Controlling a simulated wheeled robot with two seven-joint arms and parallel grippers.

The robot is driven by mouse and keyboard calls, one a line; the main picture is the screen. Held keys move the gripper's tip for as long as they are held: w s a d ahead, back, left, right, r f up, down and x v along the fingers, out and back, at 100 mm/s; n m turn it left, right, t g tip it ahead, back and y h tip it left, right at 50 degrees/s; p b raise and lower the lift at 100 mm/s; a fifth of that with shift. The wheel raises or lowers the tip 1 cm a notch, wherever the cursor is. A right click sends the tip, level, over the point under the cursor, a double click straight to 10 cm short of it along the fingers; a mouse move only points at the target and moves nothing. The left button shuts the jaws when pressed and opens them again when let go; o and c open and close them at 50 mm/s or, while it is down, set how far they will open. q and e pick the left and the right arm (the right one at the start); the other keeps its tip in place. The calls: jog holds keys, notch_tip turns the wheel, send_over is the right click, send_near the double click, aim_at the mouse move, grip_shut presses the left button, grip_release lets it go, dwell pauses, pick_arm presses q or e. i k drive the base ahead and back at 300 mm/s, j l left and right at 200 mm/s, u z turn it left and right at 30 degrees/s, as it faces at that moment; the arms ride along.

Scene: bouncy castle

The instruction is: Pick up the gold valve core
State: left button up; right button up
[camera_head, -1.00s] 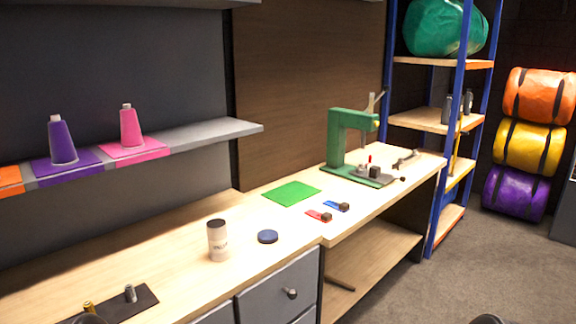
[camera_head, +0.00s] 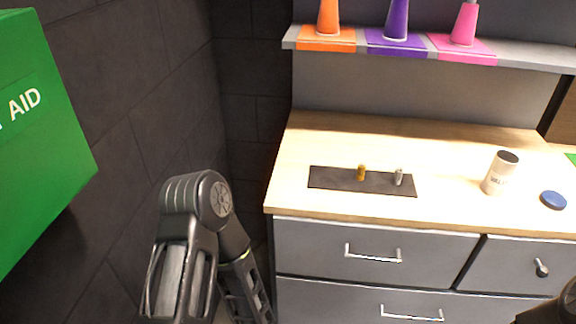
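The gold valve core (camera_head: 361,172) is a small gold cylinder standing upright on a dark mat (camera_head: 330,179) on the wooden workbench. A silver valve core (camera_head: 398,177) stands to its right on the same mat. My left arm comes up at the lower left, well apart from the mat, and its gripper's fingertips do not show. A dark part of my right arm shows at the lower right edge, and its gripper is outside the view.
A white canister (camera_head: 500,172) and a blue lid (camera_head: 553,200) stand to the right on the workbench (camera_head: 450,150). Drawers (camera_head: 360,246) with handles are below. A shelf (camera_head: 520,52) holds coloured cones above. A green first-aid box (camera_head: 40,130) hangs at the left.

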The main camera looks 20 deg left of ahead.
aim_at(361, 171)
jog(key=u, duration=0.2)
jog(key=i+l, duration=0.15)
jog(key=l, duration=0.25)
jog(key=i+l, duration=0.15)
jog(key=l, duration=0.25)
jog(key=i+l, duration=0.1)
jog(key=l, duration=0.3)
jog(key=l+u, duration=0.2)
jog(key=u, duration=0.2)
jog(key=i+u, duration=0.1)
jog(key=u, duration=1.55)
